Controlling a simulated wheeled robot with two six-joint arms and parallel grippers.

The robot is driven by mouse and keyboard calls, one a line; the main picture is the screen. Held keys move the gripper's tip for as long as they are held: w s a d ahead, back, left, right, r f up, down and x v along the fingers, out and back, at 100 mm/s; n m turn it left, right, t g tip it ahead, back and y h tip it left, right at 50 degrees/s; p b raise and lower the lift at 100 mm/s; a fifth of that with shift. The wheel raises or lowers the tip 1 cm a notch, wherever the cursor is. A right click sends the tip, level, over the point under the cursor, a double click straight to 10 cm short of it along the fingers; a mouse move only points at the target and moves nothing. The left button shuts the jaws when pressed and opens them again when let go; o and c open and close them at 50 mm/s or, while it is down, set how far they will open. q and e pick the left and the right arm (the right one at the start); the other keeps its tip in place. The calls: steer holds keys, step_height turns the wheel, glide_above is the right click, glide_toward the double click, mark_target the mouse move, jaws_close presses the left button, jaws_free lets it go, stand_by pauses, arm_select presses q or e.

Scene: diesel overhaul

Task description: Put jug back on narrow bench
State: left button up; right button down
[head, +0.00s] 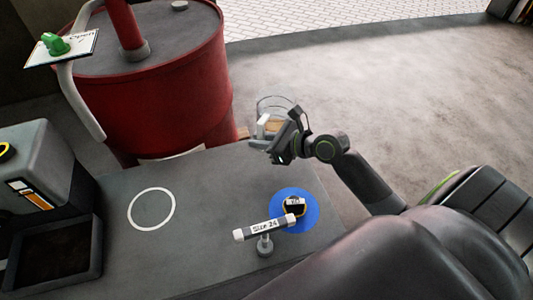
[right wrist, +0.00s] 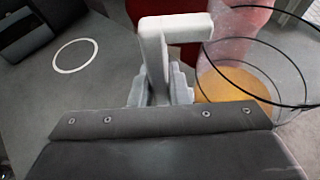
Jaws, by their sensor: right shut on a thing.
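The clear jug (head: 272,123), with amber liquid low inside, is held over the far right edge of the grey bench (head: 205,195). My right gripper (head: 275,143) is shut on the jug's pale handle. In the right wrist view the jug (right wrist: 238,88) stands to the right of the handle (right wrist: 172,28), and my right gripper's fingers (right wrist: 160,90) close around the handle's lower part. The jug's base is partly hidden in the head view. My left gripper is out of view.
A white ring (head: 152,209) marks a clear patch of bench. A blue disc (head: 312,218) with a small dark object and a "SIZE 24" bar (head: 262,228) on a stand are at the right. A grey machine (head: 40,165) stands left; a red drum (head: 160,85) is behind.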

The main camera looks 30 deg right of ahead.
step_height(320, 180, down, 4)
steer(key=shift+r+b, duration=0.1)
steer(key=shift+b, duration=0.3)
step_height(320, 180, down, 4)
steer(key=shift+r+b, duration=0.1)
steer(key=shift+b, duration=0.5)
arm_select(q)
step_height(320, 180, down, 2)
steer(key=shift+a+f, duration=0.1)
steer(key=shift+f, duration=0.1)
arm_select(e)
steer(key=shift+f, duration=0.2)
steer(key=c, duration=1.4)
jaws_free()
steer(key=shift+s+f, duration=0.1)
